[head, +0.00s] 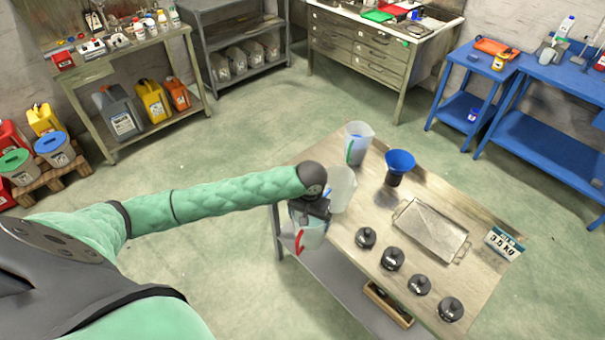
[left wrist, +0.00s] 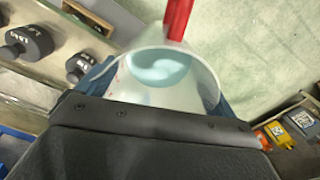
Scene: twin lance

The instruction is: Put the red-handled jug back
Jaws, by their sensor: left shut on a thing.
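The red-handled jug (head: 312,238) is translucent, with its red handle toward the front left. My left gripper (head: 312,210) is shut on it at the near left edge of the workbench top (head: 345,238). I cannot tell whether its base touches the bench. In the left wrist view the jug (left wrist: 195,62) shows its open mouth, pale blue liquid inside and the red handle (left wrist: 178,18) at the top. A second clear jug (head: 343,183) stands just behind my gripper, partly hidden. A green-handled jug (head: 360,135) stands at the bench's far corner. My right gripper is out of view.
A metal tray (head: 430,230), several black weights (head: 392,259) and a number sign (head: 502,242) occupy the bench. Bare wood lies between the jugs and tray. A lower shelf (head: 325,285) holds a wooden box.

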